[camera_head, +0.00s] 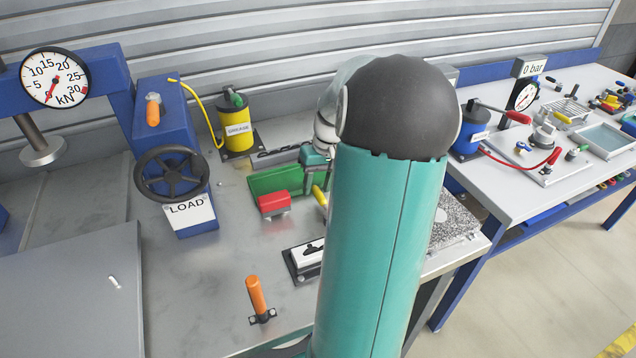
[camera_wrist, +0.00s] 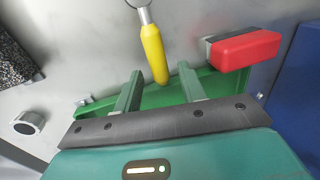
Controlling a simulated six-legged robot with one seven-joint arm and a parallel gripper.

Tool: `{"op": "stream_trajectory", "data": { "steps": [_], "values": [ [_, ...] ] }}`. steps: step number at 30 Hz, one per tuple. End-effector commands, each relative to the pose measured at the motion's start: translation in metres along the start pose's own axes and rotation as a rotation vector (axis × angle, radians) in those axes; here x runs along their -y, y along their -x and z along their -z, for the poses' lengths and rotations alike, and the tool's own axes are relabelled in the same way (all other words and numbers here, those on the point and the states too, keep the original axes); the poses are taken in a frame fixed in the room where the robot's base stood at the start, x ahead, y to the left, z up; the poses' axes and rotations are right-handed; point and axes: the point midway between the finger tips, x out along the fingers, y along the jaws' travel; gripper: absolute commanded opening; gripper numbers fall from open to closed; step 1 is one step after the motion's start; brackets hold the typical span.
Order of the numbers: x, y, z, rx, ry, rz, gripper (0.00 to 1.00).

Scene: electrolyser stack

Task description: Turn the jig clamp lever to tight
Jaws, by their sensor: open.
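No label in view names the jig clamp lever. An orange-handled lever (camera_head: 256,295) stands nearly upright on a small dark bracket at the front of the steel bench. Another orange handle (camera_head: 152,112) sits on the blue press housing, and I cannot tell which one is the clamp's. My gripper (camera_wrist: 159,87) is open and empty in the wrist view. A yellow handle (camera_wrist: 154,52) with a metal ring lies just beyond the fingertips, roughly between them. In the head view my arm hides most of my gripper.
A green tray (camera_head: 263,181) and a red block (camera_head: 272,202) lie near my gripper; the block also shows in the wrist view (camera_wrist: 243,50). A black handwheel (camera_head: 172,174), the LOAD sign (camera_head: 188,212) and a yellow grease can (camera_head: 237,124) stand left. The front bench has bare room.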

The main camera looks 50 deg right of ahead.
Motion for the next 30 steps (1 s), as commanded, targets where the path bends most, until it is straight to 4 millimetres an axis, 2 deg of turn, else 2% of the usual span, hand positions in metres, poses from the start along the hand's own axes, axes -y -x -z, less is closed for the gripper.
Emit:
{"op": "stream_trajectory", "data": {
  "steps": [1, 7, 20, 30],
  "values": [
    [0.000, 0.000, 0.000, 0.000, 0.000, 0.000, 0.39],
    [0.000, 0.001, 0.000, 0.000, 0.000, 0.000, 0.00],
    [-0.004, 0.002, -0.001, -0.008, -0.038, -0.001, 0.00],
    [-0.020, 0.006, -0.004, -0.049, -0.234, -0.002, 0.00]
  ]
}}
